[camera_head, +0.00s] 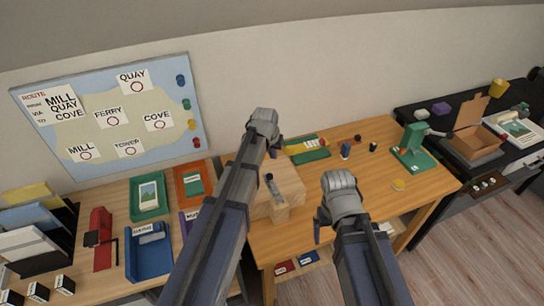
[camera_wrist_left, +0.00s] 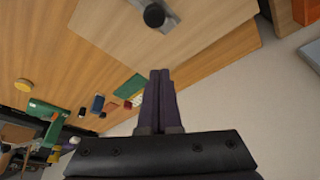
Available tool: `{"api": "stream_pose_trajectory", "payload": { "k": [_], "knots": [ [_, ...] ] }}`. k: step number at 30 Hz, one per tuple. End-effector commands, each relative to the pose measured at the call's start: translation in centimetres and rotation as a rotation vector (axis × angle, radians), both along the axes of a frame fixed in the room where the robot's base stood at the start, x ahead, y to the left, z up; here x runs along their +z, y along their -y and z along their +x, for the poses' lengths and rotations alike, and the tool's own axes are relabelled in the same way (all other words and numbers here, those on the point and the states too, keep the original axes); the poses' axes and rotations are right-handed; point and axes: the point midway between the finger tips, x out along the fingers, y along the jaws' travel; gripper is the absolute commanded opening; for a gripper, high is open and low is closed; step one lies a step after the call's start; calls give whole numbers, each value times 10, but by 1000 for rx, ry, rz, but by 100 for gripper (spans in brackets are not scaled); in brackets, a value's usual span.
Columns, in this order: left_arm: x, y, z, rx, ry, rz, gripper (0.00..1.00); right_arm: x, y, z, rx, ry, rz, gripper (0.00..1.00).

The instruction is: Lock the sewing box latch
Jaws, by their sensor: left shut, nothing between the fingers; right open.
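The sewing box (camera_head: 290,180) is a light wooden box on the middle desk, partly hidden behind my left arm. Its latch (camera_head: 272,187) is a grey metal strip with a dark knob on top of the box. In the left wrist view the box (camera_wrist_left: 205,35) fills the upper part, and the dark latch knob (camera_wrist_left: 154,16) is at the top edge. My left gripper (camera_head: 274,150) is shut and empty by the box's back side; its fingers (camera_wrist_left: 160,74) point toward the knob, with a gap between. My right gripper (camera_head: 318,228) is open and empty, right of the box.
A green stand (camera_head: 412,148), small spools (camera_head: 346,150) and a yellow disc (camera_head: 398,185) are on the desk's right side. A green mat (camera_head: 308,155) lies behind the box. Trays (camera_head: 150,195) stand on the left desk. The desk front right is fairly clear.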

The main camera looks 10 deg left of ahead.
Motion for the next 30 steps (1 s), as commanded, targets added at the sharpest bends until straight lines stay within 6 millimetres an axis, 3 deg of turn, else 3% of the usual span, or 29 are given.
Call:
{"api": "stream_pose_trajectory", "payload": {
  "k": [1,11,12,17,30],
  "knots": [
    [-16,0,4,0,0,0,0,-15,0,0,0,0,0,92],
    [-60,1,19,0,0,0,0,-60,0,0,0,0,0,92],
    [-51,1,2,0,0,0,0,-51,0,0,0,0,0,92],
    [-50,-1,-19,0,0,0,0,-50,0,0,0,0,0,92],
    [-50,-1,-24,-1,0,0,0,-51,0,0,0,0,0,92]
  ]
}}
